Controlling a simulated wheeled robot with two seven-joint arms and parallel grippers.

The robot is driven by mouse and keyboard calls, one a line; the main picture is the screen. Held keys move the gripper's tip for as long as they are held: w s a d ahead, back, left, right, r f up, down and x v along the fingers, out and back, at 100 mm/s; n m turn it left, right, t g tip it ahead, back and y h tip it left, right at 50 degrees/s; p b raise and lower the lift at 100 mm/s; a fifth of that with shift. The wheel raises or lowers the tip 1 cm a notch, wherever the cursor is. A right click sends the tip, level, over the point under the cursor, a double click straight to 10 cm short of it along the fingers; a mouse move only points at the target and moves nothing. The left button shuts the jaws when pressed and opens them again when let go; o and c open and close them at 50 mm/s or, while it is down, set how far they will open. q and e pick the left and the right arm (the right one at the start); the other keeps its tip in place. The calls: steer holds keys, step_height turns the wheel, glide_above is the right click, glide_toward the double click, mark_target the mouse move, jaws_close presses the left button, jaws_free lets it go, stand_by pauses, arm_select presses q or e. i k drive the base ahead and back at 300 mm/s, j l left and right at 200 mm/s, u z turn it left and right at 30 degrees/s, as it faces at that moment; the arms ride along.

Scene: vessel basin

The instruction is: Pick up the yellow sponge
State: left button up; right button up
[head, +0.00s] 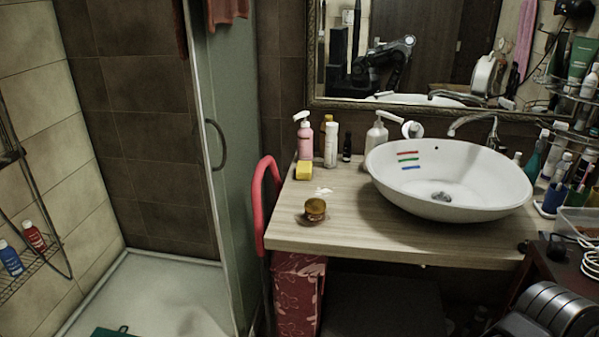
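The yellow sponge (304,170) lies on the wooden countertop (345,222) near its back left corner. Neither of my grippers shows directly in the head view, and nothing is touching the sponge.
A white vessel basin (455,182) with coloured stripes fills the counter's right part. A red curved handle (262,200) rises at the counter's left edge. A mirror (430,50) hangs behind.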

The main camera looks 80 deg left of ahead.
mark_target(304, 168)
steer(key=u, duration=2.85)
